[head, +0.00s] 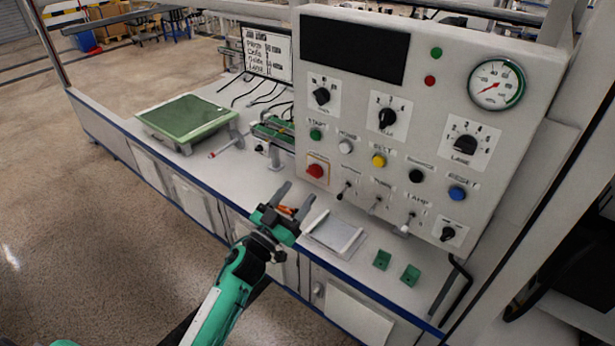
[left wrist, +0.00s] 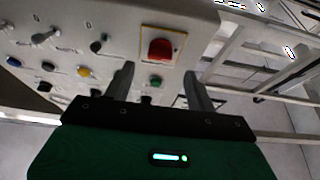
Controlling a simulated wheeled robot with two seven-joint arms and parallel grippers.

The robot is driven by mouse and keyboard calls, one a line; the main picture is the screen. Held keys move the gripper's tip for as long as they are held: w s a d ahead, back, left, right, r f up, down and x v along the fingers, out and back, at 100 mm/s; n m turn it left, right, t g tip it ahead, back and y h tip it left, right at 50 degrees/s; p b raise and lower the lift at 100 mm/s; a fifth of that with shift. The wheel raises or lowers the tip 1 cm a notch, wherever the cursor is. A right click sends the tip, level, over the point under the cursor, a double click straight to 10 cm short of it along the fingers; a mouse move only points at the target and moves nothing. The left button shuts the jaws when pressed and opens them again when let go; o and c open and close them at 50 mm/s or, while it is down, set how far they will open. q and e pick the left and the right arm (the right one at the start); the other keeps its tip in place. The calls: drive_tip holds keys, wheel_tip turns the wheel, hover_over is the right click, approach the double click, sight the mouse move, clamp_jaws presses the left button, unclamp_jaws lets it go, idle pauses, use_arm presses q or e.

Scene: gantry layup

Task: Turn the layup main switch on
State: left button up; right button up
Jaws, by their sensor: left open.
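The red rotary switch (head: 316,170) sits on a yellow-edged plate at the lower left of the grey control panel (head: 450,50). It looks like the main switch, but its label is too small to read. In the left wrist view the red switch (left wrist: 160,50) shows just beyond and between the fingertips. My left gripper (head: 296,194) is open and empty, with its two fingers pointing toward the panel, below and left of the switch and apart from it. The fingers also show in the left wrist view (left wrist: 159,74). My right gripper is not in view.
The panel also carries a green start button (head: 315,134), several dials, toggle levers (head: 346,190) close right of the switch, and a gauge (head: 496,84). A light tray (head: 334,234) and two green blocks (head: 382,260) lie on the bench. A green-topped stand (head: 186,117) is further left.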

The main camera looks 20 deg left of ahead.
sight(314, 173)
use_arm(q)
drive_tip(key=p+x, duration=0.1)
drive_tip(key=x, duration=0.4)
drive_tip(key=shift+w, duration=0.1)
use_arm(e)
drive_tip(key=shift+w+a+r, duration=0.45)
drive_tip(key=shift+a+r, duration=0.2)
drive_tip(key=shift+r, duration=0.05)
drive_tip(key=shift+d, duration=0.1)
use_arm(q)
drive_tip(key=shift+c, duration=0.8)
drive_tip(key=c, duration=0.8)
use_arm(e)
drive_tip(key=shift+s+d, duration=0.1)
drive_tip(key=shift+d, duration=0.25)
